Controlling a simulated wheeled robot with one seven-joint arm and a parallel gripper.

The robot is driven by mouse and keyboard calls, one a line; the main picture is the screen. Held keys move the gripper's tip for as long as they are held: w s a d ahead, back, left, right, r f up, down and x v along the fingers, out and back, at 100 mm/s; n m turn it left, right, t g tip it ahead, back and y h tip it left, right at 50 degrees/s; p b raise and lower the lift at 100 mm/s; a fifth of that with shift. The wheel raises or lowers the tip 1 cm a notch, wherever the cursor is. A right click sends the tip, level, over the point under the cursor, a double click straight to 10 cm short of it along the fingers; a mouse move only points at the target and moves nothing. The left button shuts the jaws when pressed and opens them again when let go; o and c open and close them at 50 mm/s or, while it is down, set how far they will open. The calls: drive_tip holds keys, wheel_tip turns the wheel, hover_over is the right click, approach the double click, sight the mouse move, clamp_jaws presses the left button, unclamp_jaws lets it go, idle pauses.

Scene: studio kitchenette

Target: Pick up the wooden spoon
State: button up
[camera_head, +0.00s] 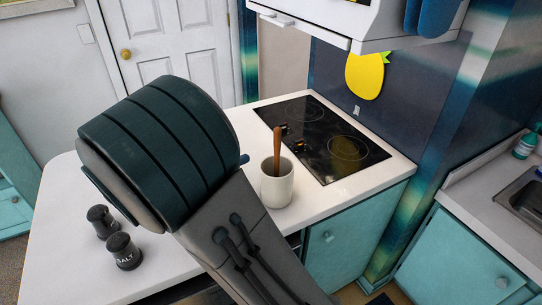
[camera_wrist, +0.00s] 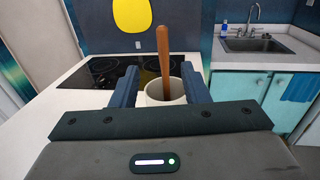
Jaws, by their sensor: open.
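The wooden spoon (camera_head: 277,147) stands nearly upright in a white crock (camera_head: 277,187) on the white counter, beside the black cooktop. In the wrist view the spoon's brown handle (camera_wrist: 163,60) rises from the crock (camera_wrist: 170,95). My gripper (camera_wrist: 160,82) is open and faces the spoon. Its two blue fingers stand left and right of the spoon and crock in the wrist view, with no contact visible. The spoon's lower end is hidden inside the crock. In the head view my arm hides most of the gripper; only a small blue tip shows left of the crock.
The cooktop (camera_head: 321,137) lies behind the crock. A salt shaker (camera_head: 123,252) and another dark shaker (camera_head: 102,221) stand at the counter's left. A white range hood (camera_head: 355,22) hangs above. A sink (camera_head: 524,194) is at the right.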

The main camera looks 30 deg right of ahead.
sight(278, 135)
drive_tip(key=d, duration=0.4)
drive_tip(key=w+d+p, duration=0.1)
drive_tip(key=d, duration=0.3)
drive_tip(key=w+d+p, duration=0.1)
drive_tip(key=d, duration=0.3)
drive_tip(key=shift+d+r, duration=0.25)
drive_tip(key=shift+d, duration=0.1)
clamp_jaws()
